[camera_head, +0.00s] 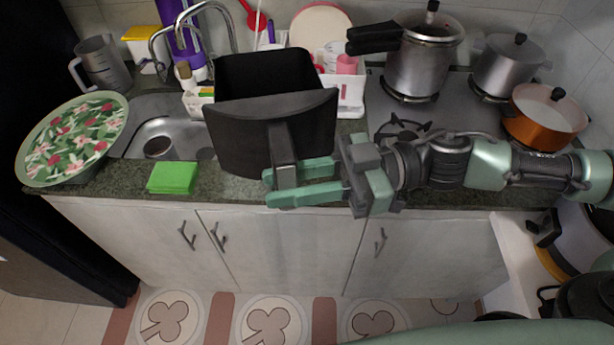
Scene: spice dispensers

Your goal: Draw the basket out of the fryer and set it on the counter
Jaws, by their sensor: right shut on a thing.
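The black basket (270,132) is in the middle of the head view, over the counter (352,126) between the sink and the stove. Its dark front panel and handle (283,147) face me, and its open top shows a dark inside. My right gripper (270,188) comes in from the right and is shut on the handle. I cannot tell whether the basket's underside touches the counter. I cannot clearly make out the fryer. My left gripper is not in view.
A green sponge (173,177) lies left of the basket, near the counter's front edge. A patterned bowl (72,138) and the sink (166,126) are at the left. A white caddy (351,92) stands close behind the basket. Pots, including a pressure cooker (424,60), stand on the stove.

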